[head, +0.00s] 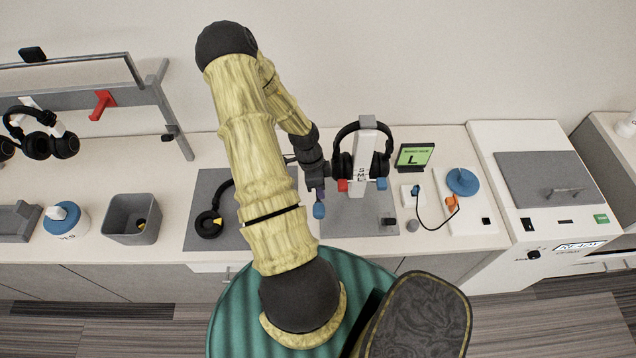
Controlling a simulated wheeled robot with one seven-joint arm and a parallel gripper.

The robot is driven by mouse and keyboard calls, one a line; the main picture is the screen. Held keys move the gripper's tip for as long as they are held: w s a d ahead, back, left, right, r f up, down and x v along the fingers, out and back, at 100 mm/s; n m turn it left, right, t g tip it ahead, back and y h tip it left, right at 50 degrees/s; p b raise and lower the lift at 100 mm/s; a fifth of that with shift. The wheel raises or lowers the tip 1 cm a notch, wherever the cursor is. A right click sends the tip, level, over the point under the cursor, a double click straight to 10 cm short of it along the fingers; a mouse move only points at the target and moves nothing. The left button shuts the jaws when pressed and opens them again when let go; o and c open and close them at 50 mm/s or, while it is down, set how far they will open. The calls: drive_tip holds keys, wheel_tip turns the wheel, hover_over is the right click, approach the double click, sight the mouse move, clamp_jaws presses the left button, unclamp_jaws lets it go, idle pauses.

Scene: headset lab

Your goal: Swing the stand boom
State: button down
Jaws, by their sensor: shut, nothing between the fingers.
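A black headset (386,160) hangs on a white stand post (366,143) with the letters S, M, L on its front. A red block (343,185) and a blue block (381,184) show at the lower left and right of the post. My gripper (319,190) points down just left of the headset and the red block. Its fingers look closed, with nothing seen held. A blue tip (319,210) shows right below the fingers; I cannot tell whether it touches them. I cannot make out clearly which part is the boom.
A green "L" display (414,157) stands right of the headset. A cable and a blue disc (462,181) lie further right, before a white machine (545,185). Left are another headset (209,222), a grey bin (134,217), a "YES" button (66,219) and a rack (130,95).

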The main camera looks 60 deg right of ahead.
drive_tip(key=shift+s+a+f, duration=0.1)
drive_tip(key=shift+a+f, duration=0.05)
drive_tip(key=shift+f, duration=0.2)
drive_tip(key=shift+r, duration=0.2)
drive_tip(key=shift+r+p, duration=0.5)
drive_tip(key=shift+r, duration=0.2)
wheel_tip(320, 180, up, 13)
drive_tip(key=shift+s+a, duration=0.35)
idle(0.3)
